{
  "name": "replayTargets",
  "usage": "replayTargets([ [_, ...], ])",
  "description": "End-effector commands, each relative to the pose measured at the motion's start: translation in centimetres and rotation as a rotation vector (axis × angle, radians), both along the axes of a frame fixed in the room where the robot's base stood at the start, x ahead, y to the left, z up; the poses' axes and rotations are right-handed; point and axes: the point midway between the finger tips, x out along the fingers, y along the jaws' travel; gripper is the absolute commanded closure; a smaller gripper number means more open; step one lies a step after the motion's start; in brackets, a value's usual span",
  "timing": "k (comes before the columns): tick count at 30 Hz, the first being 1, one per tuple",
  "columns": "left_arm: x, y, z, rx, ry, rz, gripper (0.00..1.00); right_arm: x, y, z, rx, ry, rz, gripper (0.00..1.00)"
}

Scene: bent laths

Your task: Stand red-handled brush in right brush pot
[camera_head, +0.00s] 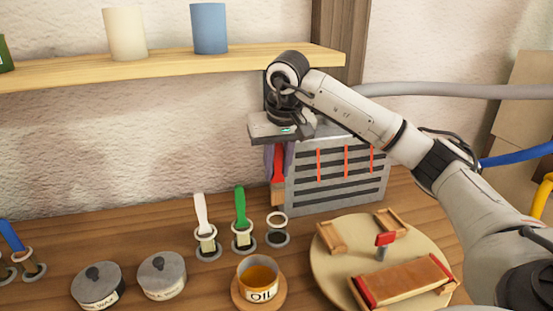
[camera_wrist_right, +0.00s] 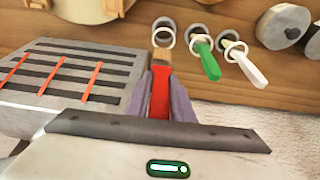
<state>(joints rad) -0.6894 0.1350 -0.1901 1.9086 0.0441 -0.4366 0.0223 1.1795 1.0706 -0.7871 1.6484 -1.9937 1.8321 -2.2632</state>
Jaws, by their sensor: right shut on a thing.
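The red-handled brush (camera_head: 278,163) hangs upright, bristles down, in my right gripper (camera_head: 279,155). The gripper is shut on its red handle. In the right wrist view the brush (camera_wrist_right: 160,95) sits between the purple fingers (camera_wrist_right: 161,88), with its wooden end away from the wrist. The rightmost brush pot (camera_head: 277,239) is empty, with a white ring above a dark base. It also shows in the right wrist view (camera_wrist_right: 165,39), just beyond the brush tip. The brush is above the table, apart from the pot. My left gripper is not in view.
Brushes with green (camera_head: 240,206) and white (camera_head: 200,212) handles stand in neighbouring pots. A grey slotted box (camera_head: 335,178) stands close beside the held brush. An oil cup (camera_head: 258,277), tins (camera_head: 162,275) and a round board (camera_head: 330,275) with wooden pieces stand nearer.

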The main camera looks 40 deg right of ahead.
Motion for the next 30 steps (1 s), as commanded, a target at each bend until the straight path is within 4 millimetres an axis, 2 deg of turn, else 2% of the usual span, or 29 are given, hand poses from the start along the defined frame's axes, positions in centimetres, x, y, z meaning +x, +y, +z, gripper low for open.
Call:
replayTargets([
  [9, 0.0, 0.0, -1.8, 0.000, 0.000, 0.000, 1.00, 0.0, 0.0, -2.9, 0.000, -0.001, 0.000, 1.00],
  [30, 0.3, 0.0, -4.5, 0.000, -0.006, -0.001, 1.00, 0.0, 0.0, -8.1, 0.000, -0.001, 0.000, 1.00],
])
